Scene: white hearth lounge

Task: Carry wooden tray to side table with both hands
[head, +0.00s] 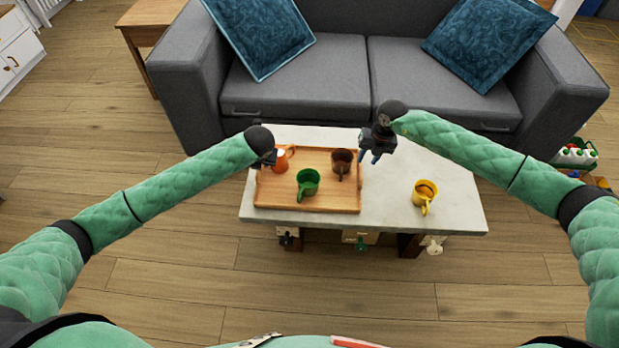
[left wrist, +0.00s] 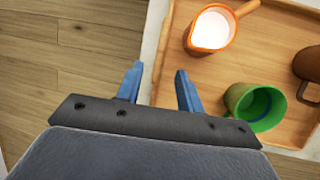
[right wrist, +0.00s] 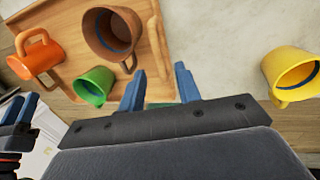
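The wooden tray (head: 330,202) lies on the left part of the white-topped coffee table (head: 447,180). It holds an orange mug (head: 281,160), a green mug (head: 307,184) and a brown mug (head: 342,161). My left gripper (head: 268,159) is at the tray's left edge, its blue fingers apart with the rim near their tips in the left wrist view (left wrist: 160,88). My right gripper (head: 369,156) is at the tray's right edge, its fingers apart near the tray handle in the right wrist view (right wrist: 160,85). I cannot tell whether either touches the tray.
A yellow mug (head: 425,194) stands on the coffee table right of the tray. A grey sofa (head: 325,80) stands just behind the table. A wooden side table (head: 148,17) is left of the sofa. Wooden floor (head: 110,130) is clear at the left and in front.

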